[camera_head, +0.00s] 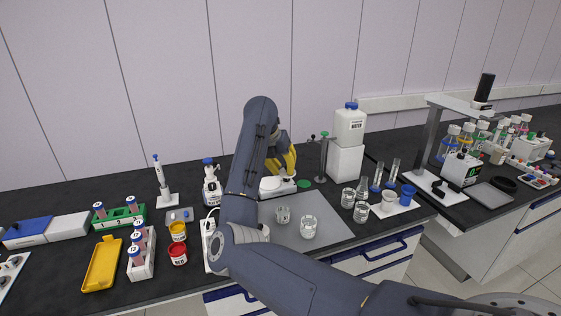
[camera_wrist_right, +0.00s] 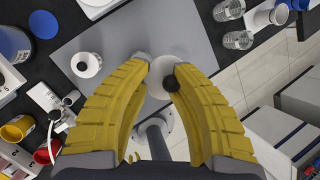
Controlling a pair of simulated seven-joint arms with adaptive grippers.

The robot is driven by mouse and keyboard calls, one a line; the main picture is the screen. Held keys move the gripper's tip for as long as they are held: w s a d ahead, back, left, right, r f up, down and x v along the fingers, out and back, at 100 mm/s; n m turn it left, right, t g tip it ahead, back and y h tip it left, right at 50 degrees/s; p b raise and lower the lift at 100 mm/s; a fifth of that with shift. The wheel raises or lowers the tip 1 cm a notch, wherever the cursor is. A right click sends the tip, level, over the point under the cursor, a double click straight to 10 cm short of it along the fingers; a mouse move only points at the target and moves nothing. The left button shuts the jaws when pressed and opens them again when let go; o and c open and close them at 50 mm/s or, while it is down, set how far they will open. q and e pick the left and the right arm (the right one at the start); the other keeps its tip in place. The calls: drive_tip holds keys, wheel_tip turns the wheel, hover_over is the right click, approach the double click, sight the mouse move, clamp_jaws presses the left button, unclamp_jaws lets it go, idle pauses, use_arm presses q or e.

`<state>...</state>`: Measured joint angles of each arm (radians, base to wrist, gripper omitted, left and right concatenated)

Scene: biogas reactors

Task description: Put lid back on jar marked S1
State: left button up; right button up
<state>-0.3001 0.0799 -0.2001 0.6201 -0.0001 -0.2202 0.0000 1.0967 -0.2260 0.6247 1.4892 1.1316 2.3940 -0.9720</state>
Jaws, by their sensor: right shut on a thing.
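My right gripper (camera_head: 285,160) is raised over the back of the bench in the head view, partly hidden by its own arm. In the right wrist view its yellow fingers (camera_wrist_right: 163,67) are closed on a small whitish round piece with a dark knob, which looks like a lid (camera_wrist_right: 165,80). No S1 marking is readable. My left gripper is not in view.
A white stirrer (camera_head: 278,187) sits behind the mat (camera_head: 325,220). Right of the mat stand clear beakers (camera_head: 348,198) and a blue cup (camera_head: 407,195). Left are a yellow jar (camera_head: 178,231), a red jar (camera_head: 177,254) and a tube rack (camera_head: 140,255).

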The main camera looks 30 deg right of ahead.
drive_tip(key=shift+g, duration=0.3)
drive_tip(key=shift+w+a+f, duration=0.15)
drive_tip(key=shift+f, duration=2.25)
drive_tip(key=shift+w+a+f, duration=0.2)
drive_tip(key=shift+f, duration=2.15)
drive_tip(key=shift+w+a+f, duration=0.15)
drive_tip(key=shift+f, duration=2.25)
drive_tip(key=shift+f, duration=0.2)
drive_tip(key=shift+c, duration=0.2)
drive_tip(key=o, duration=1.5)
drive_tip(key=shift+o, duration=0.2)
drive_tip(key=shift+w+r, duration=0.1)
drive_tip(key=shift+r, duration=0.05)
wheel_tip(320, 180, up, 7)
clamp_jaws()
